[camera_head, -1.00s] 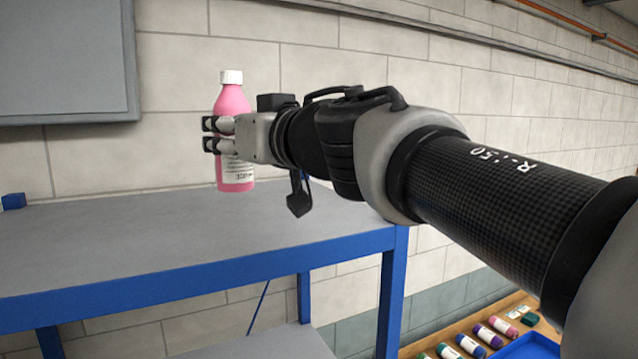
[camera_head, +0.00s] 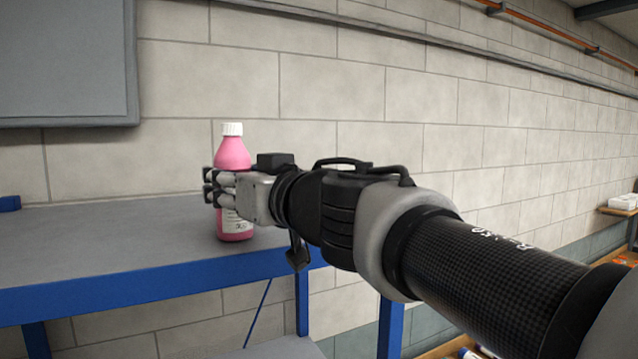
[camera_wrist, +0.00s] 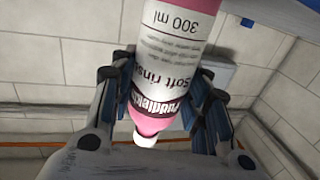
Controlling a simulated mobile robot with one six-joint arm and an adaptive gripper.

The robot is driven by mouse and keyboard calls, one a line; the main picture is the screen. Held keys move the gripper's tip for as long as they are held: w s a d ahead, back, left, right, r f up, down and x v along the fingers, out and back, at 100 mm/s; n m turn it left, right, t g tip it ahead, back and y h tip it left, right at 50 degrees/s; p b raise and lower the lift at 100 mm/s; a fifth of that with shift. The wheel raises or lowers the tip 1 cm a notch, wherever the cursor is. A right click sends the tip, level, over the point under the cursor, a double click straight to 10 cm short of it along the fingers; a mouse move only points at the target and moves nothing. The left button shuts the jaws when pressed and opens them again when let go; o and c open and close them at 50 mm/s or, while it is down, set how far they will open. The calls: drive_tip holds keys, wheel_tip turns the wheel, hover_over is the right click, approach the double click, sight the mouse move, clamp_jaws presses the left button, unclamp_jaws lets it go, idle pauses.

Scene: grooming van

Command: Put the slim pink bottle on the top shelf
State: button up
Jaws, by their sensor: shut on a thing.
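The slim pink bottle (camera_head: 234,153) has a white cap and a white label and stands upright in my gripper (camera_head: 212,188). My gripper is shut around its middle. In the wrist view the bottle (camera_wrist: 178,50) lies between both fingers, with its label facing the camera. The top shelf (camera_head: 110,238) is a grey board with a blue front edge. The bottle's base appears over the shelf's surface near its right end; I cannot tell whether it touches.
A grey panel (camera_head: 65,60) hangs on the block wall behind. A lower shelf (camera_head: 285,348) shows below. A blue block (camera_head: 9,203) sits at the shelf's far left.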

drive_tip(key=shift+f, duration=0.15)
drive_tip(key=o, duration=1.3)
